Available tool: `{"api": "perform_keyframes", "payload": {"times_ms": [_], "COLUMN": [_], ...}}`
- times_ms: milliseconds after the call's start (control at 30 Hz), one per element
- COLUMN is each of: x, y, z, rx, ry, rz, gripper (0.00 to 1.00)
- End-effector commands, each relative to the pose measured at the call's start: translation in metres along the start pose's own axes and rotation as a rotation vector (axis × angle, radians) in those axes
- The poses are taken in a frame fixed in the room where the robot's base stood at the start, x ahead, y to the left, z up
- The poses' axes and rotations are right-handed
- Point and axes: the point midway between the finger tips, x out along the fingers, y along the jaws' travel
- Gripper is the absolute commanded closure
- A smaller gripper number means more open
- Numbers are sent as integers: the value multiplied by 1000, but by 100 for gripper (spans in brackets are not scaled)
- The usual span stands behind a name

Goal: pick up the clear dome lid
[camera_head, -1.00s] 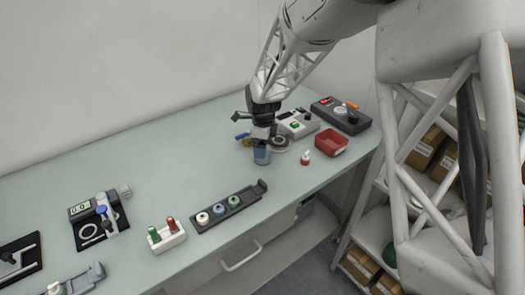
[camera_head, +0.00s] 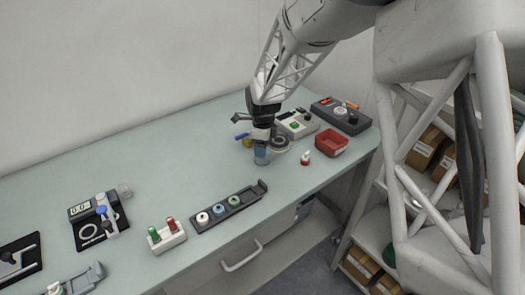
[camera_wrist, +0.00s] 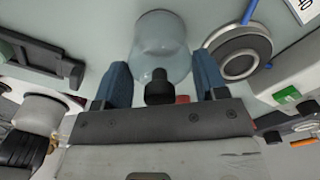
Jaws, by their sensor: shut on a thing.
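The clear dome lid (camera_wrist: 160,38) shows in the wrist view as a see-through, rounded shell with a dark knob (camera_wrist: 159,88) on the side nearest me. My gripper (camera_wrist: 160,75) has its two blue fingers on either side of the dome, shut on it. In the head view my gripper (camera_head: 261,154) points down, low over the far right part of the bench. There the lid is mostly hidden by the fingers. I cannot tell whether its rim touches the bench.
Close right of my gripper stand a round grey-rimmed piece (camera_head: 280,144), a box with a green button (camera_head: 298,124), a small white-and-red bottle (camera_head: 305,158) and a red bin (camera_head: 331,143). A dark rack with coloured rings (camera_head: 247,197) lies in front.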

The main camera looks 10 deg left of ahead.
Motion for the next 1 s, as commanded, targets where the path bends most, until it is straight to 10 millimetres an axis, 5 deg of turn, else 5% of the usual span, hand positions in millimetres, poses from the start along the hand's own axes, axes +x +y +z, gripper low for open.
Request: {"api": "perform_keyframes", "payload": {"times_ms": [367,1000], "x": [-9,-91], "y": [0,0], "z": [0,0], "rx": [0,0], "ry": [-1,-1], "rz": [-2,-1], "gripper": [58,58]}}
